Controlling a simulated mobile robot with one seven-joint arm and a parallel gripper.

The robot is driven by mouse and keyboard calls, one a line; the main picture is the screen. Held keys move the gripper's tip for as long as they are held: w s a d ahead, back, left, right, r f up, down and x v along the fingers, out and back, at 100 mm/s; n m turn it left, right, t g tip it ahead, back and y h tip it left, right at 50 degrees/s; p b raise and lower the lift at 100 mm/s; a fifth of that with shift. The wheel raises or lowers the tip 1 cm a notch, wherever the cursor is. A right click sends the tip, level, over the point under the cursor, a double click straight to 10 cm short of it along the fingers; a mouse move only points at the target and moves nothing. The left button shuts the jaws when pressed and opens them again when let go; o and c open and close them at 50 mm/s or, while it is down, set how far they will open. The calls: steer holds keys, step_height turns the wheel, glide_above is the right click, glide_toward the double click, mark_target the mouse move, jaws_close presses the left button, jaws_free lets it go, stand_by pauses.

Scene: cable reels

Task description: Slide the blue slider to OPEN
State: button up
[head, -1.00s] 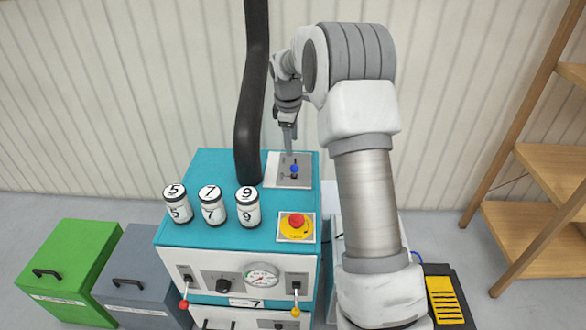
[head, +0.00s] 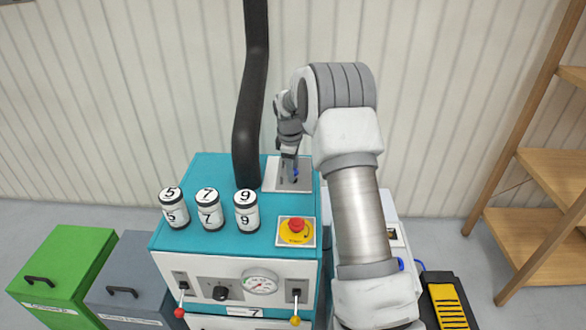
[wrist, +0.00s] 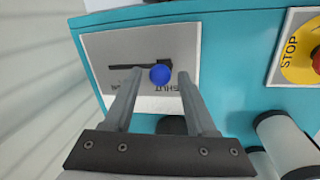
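The blue slider (wrist: 160,74) is a round knob at one end of a dark slot in a grey panel (wrist: 205,45) on top of the teal machine. An upside-down SHUT label sits beside that end; a second label is mostly hidden by a finger. My gripper (wrist: 160,77) is open, with one fingertip on each side of the knob in the wrist view. Small gaps show, and contact cannot be told. In the head view the gripper (head: 290,175) is lowered over the panel (head: 271,174) and partly covers the slider (head: 296,172).
A yellow and red stop button (head: 296,231) is nearer on the teal top (head: 255,240). Three numbered cylinders (head: 210,209) stand to its left. A black hose (head: 250,100) rises just left of the panel. Shelves (head: 545,165) stand at right.

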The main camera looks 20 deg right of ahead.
jaws_close()
stand_by(1.2)
